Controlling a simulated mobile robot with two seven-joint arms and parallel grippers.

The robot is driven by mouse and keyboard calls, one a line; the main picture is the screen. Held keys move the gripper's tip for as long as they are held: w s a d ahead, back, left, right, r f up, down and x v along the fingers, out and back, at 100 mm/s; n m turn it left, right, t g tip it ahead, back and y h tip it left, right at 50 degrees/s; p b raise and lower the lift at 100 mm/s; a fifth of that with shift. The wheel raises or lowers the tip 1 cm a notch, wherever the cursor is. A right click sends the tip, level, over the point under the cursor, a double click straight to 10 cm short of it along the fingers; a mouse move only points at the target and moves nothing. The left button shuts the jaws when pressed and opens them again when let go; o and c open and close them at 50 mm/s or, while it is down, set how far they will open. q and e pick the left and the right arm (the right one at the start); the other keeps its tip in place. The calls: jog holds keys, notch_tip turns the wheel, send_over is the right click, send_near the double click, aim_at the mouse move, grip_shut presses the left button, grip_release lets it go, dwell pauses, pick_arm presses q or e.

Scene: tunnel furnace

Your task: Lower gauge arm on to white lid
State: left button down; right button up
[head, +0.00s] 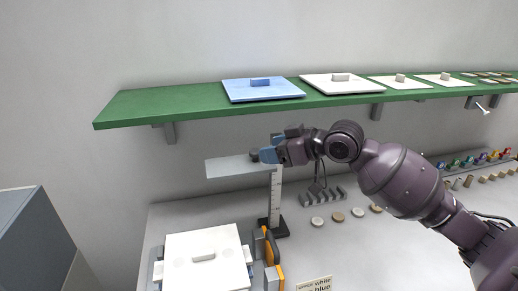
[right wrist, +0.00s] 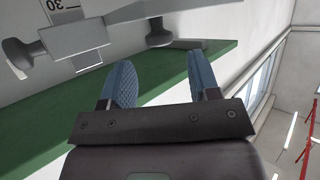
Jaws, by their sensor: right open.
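A white lid (head: 190,275) with a small handle lies on the unit at lower left. The gauge has an upright scale post (head: 276,196) on a dark base (head: 275,228) to the right of the lid. Its flat grey gauge arm (head: 232,168) sticks out to the left, high above the lid. My right gripper (head: 267,152) is open by the gauge's dark knob (head: 254,155). In the right wrist view, the blue fingers (right wrist: 160,75) are apart with nothing between them; a knob (right wrist: 159,37) shows just beyond the tips. My left gripper is out of view.
A green shelf (head: 190,103) runs above the gauge, close over my right gripper. It holds a blue lid (head: 262,93) and several white lids. An orange-edged part (head: 272,246) stands beside the lid. Small discs (head: 338,216) lie on the bench to the right.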

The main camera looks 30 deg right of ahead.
aim_at(252, 159)
jog(key=shift+p+x, duration=0.3)
jog(key=shift+x, duration=2.05)
jog(key=shift+c, duration=0.5)
jog(key=shift+d, duration=0.1)
grip_shut()
